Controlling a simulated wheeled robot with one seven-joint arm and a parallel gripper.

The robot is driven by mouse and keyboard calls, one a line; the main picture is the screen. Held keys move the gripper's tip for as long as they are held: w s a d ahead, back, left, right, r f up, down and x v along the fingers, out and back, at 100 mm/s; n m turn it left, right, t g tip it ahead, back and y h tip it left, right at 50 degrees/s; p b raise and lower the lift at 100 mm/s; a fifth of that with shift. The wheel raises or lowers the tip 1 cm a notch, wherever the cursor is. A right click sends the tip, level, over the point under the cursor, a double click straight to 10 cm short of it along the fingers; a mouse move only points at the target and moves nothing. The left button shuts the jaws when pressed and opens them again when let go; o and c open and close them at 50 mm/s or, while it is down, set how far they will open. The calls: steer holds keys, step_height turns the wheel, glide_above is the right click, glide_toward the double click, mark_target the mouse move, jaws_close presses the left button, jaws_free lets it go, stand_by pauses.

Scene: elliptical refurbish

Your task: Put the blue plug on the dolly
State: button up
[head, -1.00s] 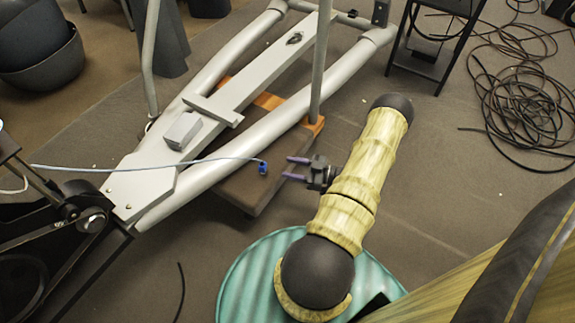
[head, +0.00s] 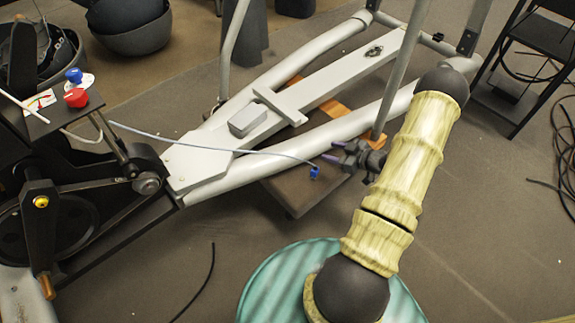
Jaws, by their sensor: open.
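The blue plug (head: 314,173) is at the end of a thin grey-blue cable (head: 230,151) that runs in from the left. In the picture it is over the brown, carpeted top of the dolly (head: 292,197); I cannot tell whether it touches the dolly. The dolly is a low board with orange wooden ends, partly hidden under a light grey metal frame. My gripper (head: 335,152), with purple fingertips, is open and empty, just right of and slightly above the plug in the picture, with a small gap between them.
The grey frame (head: 285,140) and its upright pole (head: 400,70) stand close to my gripper. A black machine (head: 75,200) with red and blue knobs is at left. A black stand (head: 525,70) and loose cables (head: 565,150) are at right. Floor below the dolly is partly clear.

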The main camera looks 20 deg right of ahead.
steer(key=w+a+r+m+g+h, duration=0.1)
steer(key=a+r+m+g+h, duration=0.1)
steer(key=a+r+h, duration=0.35)
steer(key=w+a+r+m+g+h, duration=0.2)
steer(key=a+r, duration=0.1)
steer(key=r, duration=0.6)
steer(key=s+a+r+m+g, duration=0.1)
steer(key=s+a+r+g, duration=0.1)
steer(key=s+a, duration=0.5)
steer(key=s+a+r+m+g, duration=0.2)
steer(key=s+a+r, duration=0.3)
steer(key=s, duration=0.5)
steer(key=shift+s+a+r+g+y, duration=0.25)
steer(key=shift+a+g+y, duration=0.15)
steer(key=shift+a, duration=0.7)
steer(key=w+p+v, duration=0.2)
steer(key=p+v, duration=0.6)
steer(key=w+r+p+v, duration=0.1)
steer(key=p+v, duration=0.8)
steer(key=shift+w+p, duration=0.3)
steer(key=shift+w, duration=0.15)
